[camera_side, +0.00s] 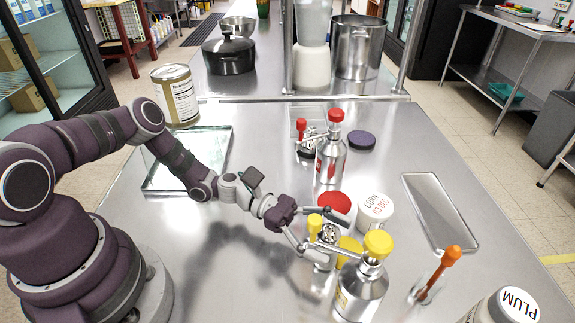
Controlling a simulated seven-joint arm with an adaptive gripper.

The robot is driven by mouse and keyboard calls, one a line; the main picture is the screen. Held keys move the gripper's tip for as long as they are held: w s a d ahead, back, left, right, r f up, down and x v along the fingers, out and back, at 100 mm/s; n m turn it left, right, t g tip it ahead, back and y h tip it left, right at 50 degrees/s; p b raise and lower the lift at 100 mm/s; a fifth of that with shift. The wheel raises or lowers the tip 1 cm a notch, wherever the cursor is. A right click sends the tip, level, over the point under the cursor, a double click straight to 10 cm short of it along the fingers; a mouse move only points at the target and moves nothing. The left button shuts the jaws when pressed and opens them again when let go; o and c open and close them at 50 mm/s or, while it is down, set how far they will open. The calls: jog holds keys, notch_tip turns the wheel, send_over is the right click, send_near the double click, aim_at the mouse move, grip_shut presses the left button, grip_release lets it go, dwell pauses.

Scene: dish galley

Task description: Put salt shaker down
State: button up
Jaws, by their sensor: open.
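My gripper (313,231) is open, low over the middle of the steel counter. A small metal piece (322,259) stands at its fingertips, by some yellow parts. It may be the salt shaker, but no label shows and the parts overlap. I cannot tell whether the fingers touch it. A metal bottle with a yellow cap (361,287) stands just right of and in front of my gripper. A similar bottle with a red cap (331,158) stands behind it.
A white tub marked CORN (375,208) and a red lid (336,204) sit close behind my gripper. A rectangular steel tray (440,212) lies to the right. A PLUM tub (512,306) is front right. Bare counter (220,270) lies left of my gripper.

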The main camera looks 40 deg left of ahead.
grip_shut()
dwell(0.4)
notch_tip(320, 180, up, 18)
jog(key=w+a+r+n+t+y, duration=0.1)
jog(key=w+a+n+t+y, duration=0.2)
jog(key=a+n+t+y, duration=0.5)
jog(key=w+a+r+n+t+y, duration=0.2)
jog(key=a+n+t+y, duration=0.3)
jog(key=a, duration=0.4)
jog(key=w+a+f+n+t+y, duration=0.1)
jog(key=w+a+f+n+y, duration=0.4)
jog(key=w+f+y, duration=0.25)
jog(key=f+n+g+y, duration=0.1)
jog(key=f+y, duration=0.1)
jog(key=f, duration=0.2)
jog(key=a+f+n+y, duration=0.1)
jog(key=f+n+y, duration=0.1)
jog(key=f, duration=0.3)
jog(key=s+a+f+n+g+y, duration=0.1)
jog(key=f+y, duration=0.2)
jog(key=f, duration=0.1)
jog(key=shift+a+f+n+g, duration=0.1)
jog(key=shift+f+n+g, duration=0.05)
jog(key=shift+n+g, duration=0.2)
